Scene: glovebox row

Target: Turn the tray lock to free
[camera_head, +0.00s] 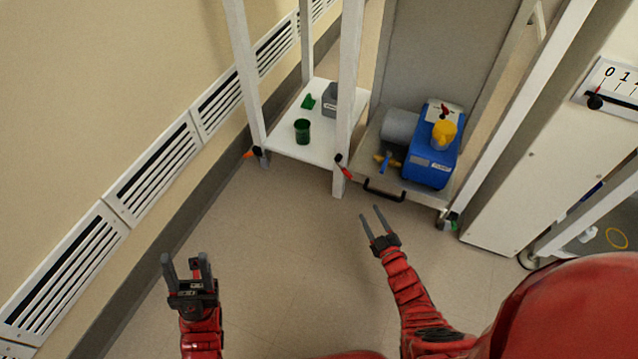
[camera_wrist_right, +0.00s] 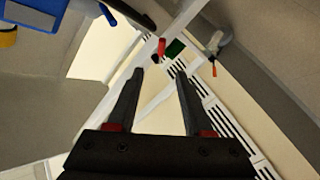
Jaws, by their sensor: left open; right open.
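A tray (camera_head: 412,190) with a black bar handle (camera_head: 384,193) on its front edge sits low in the cart and carries a blue pump unit (camera_head: 428,155). A small blue and yellow tap-like part (camera_head: 386,162) sits at the tray's left. A red lever with a black end (camera_head: 345,171) is at the nearby post; it also shows in the right wrist view (camera_wrist_right: 161,47). I cannot tell which part is the tray lock. My right gripper (camera_head: 371,211) is open and empty, short of the handle; its fingers (camera_wrist_right: 160,75) frame no object. My left gripper (camera_head: 185,257) is open and empty over the floor.
A white shelf stand (camera_head: 290,140) with a green cup (camera_head: 302,131) and a grey box (camera_head: 330,99) stands left of the tray. A vented wall (camera_head: 150,175) runs along the left. A white cabinet (camera_head: 545,170) stands at right. The floor between my grippers is clear.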

